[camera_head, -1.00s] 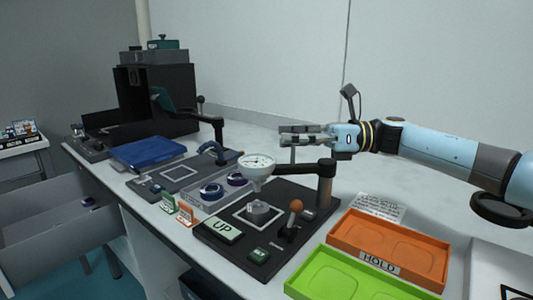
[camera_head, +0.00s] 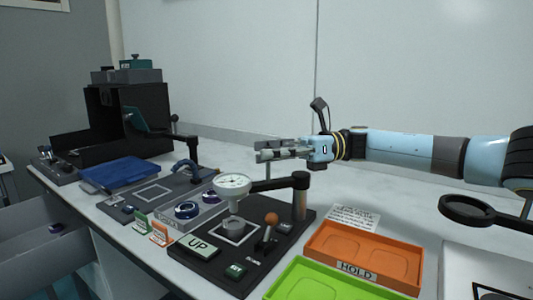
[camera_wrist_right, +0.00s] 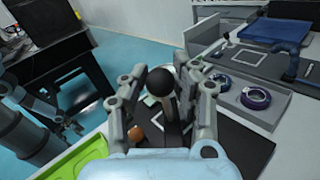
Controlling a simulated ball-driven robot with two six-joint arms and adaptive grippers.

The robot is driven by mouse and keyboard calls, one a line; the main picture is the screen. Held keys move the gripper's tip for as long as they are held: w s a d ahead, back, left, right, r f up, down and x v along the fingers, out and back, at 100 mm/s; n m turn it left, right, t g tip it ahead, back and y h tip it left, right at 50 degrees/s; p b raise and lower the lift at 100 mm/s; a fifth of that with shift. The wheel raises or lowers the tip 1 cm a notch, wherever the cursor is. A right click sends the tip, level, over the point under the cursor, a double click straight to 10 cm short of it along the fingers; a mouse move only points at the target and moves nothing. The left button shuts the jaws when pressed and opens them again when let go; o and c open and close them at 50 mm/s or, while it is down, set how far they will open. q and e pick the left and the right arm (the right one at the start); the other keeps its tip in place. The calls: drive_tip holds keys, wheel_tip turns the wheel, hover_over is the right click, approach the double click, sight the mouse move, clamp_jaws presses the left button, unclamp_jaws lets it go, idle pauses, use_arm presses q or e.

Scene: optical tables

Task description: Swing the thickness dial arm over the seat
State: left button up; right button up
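The dial gauge (camera_head: 232,183) has a round white face on a black arm (camera_head: 275,184) pivoting on a brown post (camera_head: 299,200). In the head view the dial stands above the grey round seat (camera_head: 234,228), inside a white square outline. My right gripper (camera_head: 260,151) is above the arm, level, beside the top of a thin upright rod (camera_head: 268,172). The dial face is not clear in that view.
An orange-knobbed lever (camera_head: 271,219) and the UP plate (camera_head: 197,246) are on the same black base. An orange HOLD tray (camera_head: 362,257) and a green tray (camera_head: 325,282) are at front right. Bare table lies behind the post.

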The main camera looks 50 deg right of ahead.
drive_tip(key=o, duration=0.4)
drive_tip(key=shift+s+d, duration=0.1)
use_arm(q)
drive_tip(key=shift+s, duration=0.1)
drive_tip(key=shift+s, duration=0.1)
use_arm(e)
drive_tip(key=v, duration=1.1)
drive_tip(key=shift+d, duration=0.35)
use_arm(q)
drive_tip(key=shift+r, duration=0.1)
use_arm(e)
drive_tip(key=shift+r, duration=0.15)
use_arm(q)
wheel_tip(320, 180, up, 9)
drive_tip(key=w+p, duration=0.1)
drive_tip(key=p, duration=0.8)
drive_tip(key=shift+w+r, duration=0.15)
drive_tip(key=shift+w, duration=0.05)
use_arm(e)
wheel_tip(320, 180, up, 10)
drive_tip(key=shift+r, duration=0.25)
use_arm(q)
drive_tip(key=shift+s, duration=0.45)
